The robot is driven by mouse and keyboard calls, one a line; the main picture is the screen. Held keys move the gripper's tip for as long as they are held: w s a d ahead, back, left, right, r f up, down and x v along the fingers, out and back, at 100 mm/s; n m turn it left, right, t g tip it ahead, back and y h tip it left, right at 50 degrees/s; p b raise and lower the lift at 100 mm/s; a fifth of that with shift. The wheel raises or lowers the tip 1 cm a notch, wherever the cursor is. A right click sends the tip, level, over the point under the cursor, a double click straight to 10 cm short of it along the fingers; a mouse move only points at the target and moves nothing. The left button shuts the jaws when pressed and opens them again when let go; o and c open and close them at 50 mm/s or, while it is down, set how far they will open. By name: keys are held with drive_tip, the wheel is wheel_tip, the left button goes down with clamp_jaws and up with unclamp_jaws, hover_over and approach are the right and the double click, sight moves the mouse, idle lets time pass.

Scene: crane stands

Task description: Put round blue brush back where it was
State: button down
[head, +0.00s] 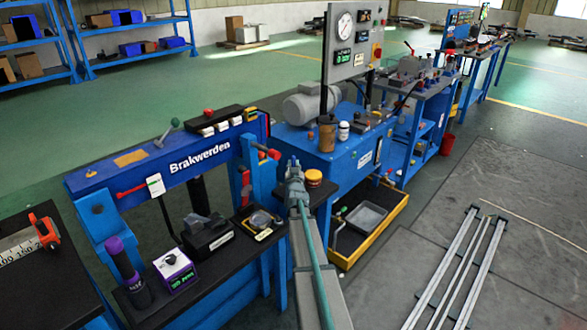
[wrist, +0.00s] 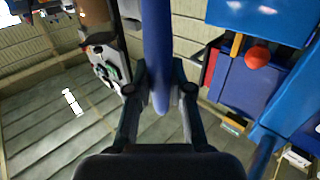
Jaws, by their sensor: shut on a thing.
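My gripper (wrist: 159,92) is shut on a long, smooth blue shaft, which I take to be the round blue brush (wrist: 157,45). In the wrist view the shaft runs from the top edge down between the two fingers and ends in a rounded tip near them. Its other end is cut off by the top of the picture. In the head view my gripper (head: 294,168) is beside the right end of the blue Brakwerden press frame (head: 205,160). I cannot make out the brush there. The place it came from cannot be told from these frames.
A red-and-yellow jar (head: 314,178) stands just right of my gripper. Behind it is a blue bench (head: 345,165) with a motor and gauge panel (head: 350,45). Below are a yellow-edged tray (head: 375,235) and a black lower table (head: 190,240) with devices. Metal rails (head: 455,270) lie on the floor.

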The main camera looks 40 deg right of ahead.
drive_tip(key=shift+f, duration=0.1)
drive_tip(key=c, duration=1.5)
unclamp_jaws()
drive_tip(key=shift+f, duration=0.1)
drive_tip(key=o, duration=0.4)
drive_tip(key=shift+o, duration=0.2)
drive_tip(key=shift+r, duration=0.3)
drive_tip(key=v, duration=1.2)
drive_tip(key=shift+f, duration=0.1)
